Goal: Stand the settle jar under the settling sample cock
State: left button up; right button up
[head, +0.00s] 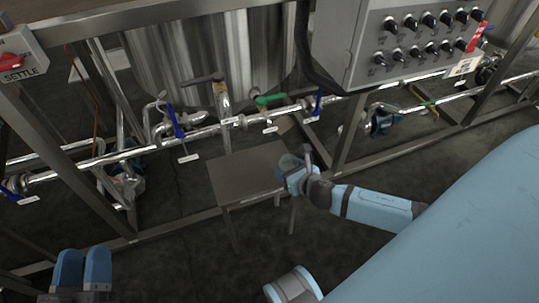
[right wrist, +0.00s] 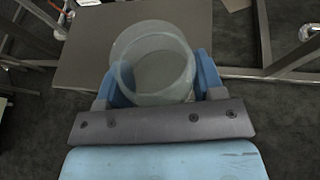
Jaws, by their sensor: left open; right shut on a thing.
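The settle jar, a clear glass, is in my right gripper (head: 290,175); in the right wrist view the jar (right wrist: 153,62) sits between the blue fingers (right wrist: 158,80). In the head view the gripper is at the right edge of a small grey stand (head: 235,182); I cannot tell whether the jar touches it. A vertical pipe with a grey lever, apparently the settling sample cock (head: 222,100), rises behind the stand, to the left of the jar. My left gripper (head: 83,270) is open and empty at the lower left.
A horizontal pipe (head: 200,134) with blue and green valve handles runs behind the stand. A steel tank (head: 180,60) stands at the back. A control box with knobs (head: 400,45) hangs at the upper right. Frame rails cross the floor. The visible stand top (right wrist: 100,40) is clear.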

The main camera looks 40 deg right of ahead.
jog(key=w+b, duration=0.1)
jog(key=w, duration=0.6)
jog(key=w+b, duration=0.1)
jog(key=w, duration=0.2)
jog(key=shift+w+d+b, duration=0.25)
jog(key=shift+w+b, duration=0.05)
jog(key=shift+w, duration=0.1)
notch_tip(320, 180, down, 4)
jog(key=b, duration=0.2)
jog(key=shift+r+b, duration=0.15)
jog(key=shift+b, duration=0.15)
pick_arm(q)
notch_tip(320, 180, down, 8)
jog(key=g, duration=0.3)
jog(key=shift+w+d+f+m, duration=0.2)
jog(key=shift+d+m, duration=0.1)
jog(key=shift+m, duration=0.1)
pick_arm(e)
jog(key=shift+r, duration=0.1)
jog(key=o, duration=1.1)
jog(key=shift+c, duration=0.2)
